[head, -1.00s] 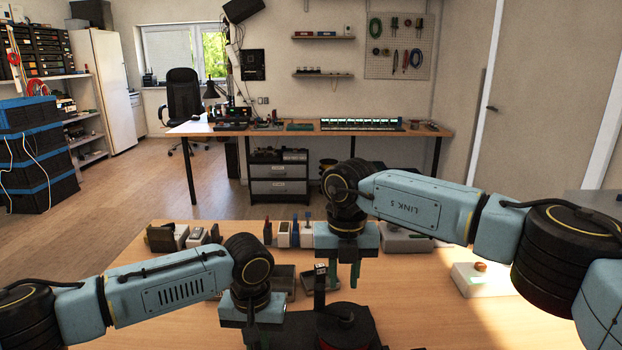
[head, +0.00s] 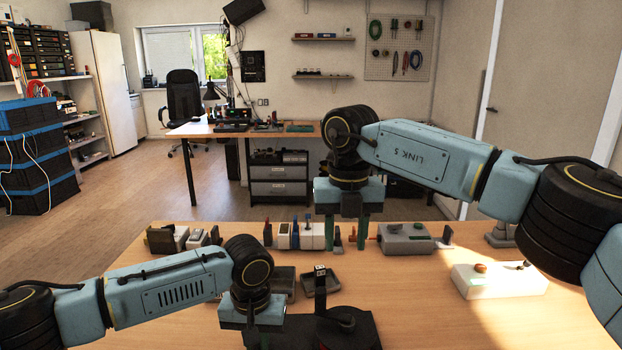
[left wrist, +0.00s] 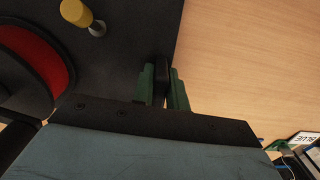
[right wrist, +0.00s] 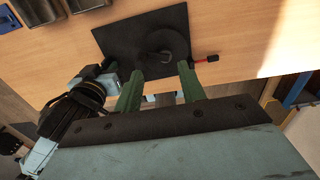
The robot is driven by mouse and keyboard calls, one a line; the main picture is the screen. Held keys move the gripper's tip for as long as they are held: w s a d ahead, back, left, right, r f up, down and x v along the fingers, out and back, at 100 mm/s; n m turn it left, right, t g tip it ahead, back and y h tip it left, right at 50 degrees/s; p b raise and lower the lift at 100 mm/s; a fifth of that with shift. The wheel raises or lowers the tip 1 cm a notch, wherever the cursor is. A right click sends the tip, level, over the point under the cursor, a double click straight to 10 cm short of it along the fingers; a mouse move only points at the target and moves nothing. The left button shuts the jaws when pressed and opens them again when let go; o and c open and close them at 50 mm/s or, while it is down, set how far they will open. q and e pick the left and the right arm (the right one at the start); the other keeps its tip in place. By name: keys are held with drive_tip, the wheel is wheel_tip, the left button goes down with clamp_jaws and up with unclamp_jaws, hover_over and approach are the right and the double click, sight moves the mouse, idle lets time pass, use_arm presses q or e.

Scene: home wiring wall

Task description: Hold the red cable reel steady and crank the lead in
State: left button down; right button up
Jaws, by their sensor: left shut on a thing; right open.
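The cable reel (head: 362,330) stands at the front of the table on a black base, partly cut off by the lower frame edge. A dark post (head: 320,288) rises beside it. The left wrist view shows its red drum (left wrist: 45,55) and a yellow knob (left wrist: 76,13). My left gripper (left wrist: 165,85) is shut on a thin dark part at the edge of the black base. My right gripper (head: 350,234) is open and empty, raised above the table beyond the reel. The right wrist view shows the black base (right wrist: 120,38) beyond its open fingers (right wrist: 158,88), with a red-tipped piece (right wrist: 207,59) beside it.
Grey trays (head: 293,288) lie behind the reel. Small blocks and connectors (head: 300,236) line the table's back edge. A grey box (head: 408,240) and a white box (head: 500,281) stand to the right. Bare tabletop lies right of the reel.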

drive_tip(key=n, duration=0.5)
drive_tip(key=n+t, duration=0.4)
drive_tip(key=n, duration=2.7)
approach(320, 304)
drive_tip(key=shift+x, duration=4.55)
drive_tip(key=shift+c, duration=0.4)
